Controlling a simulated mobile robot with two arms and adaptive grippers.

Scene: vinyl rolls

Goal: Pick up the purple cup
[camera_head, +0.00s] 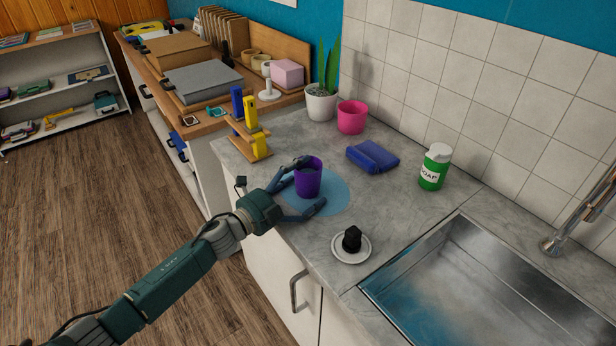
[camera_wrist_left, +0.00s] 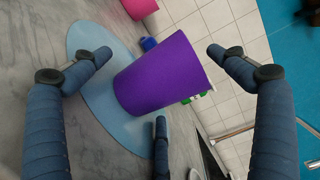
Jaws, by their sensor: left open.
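The purple cup (camera_head: 308,178) stands upright on a round light-blue mat (camera_head: 335,197) on the grey counter. My left gripper (camera_head: 307,186) is at the cup with its fingers spread open on either side of it. In the left wrist view the purple cup (camera_wrist_left: 163,76) fills the middle, between the open fingers of my left gripper (camera_wrist_left: 160,85). Gaps show between the fingers and the cup there. The mat (camera_wrist_left: 88,38) shows behind the cup. My right gripper is not in view.
A blue folded cloth (camera_head: 373,156), a green soap bottle (camera_head: 434,168), a pink cup (camera_head: 351,117) and a potted plant (camera_head: 322,103) stand behind. Yellow-and-blue holders (camera_head: 255,130) are at the counter's left.

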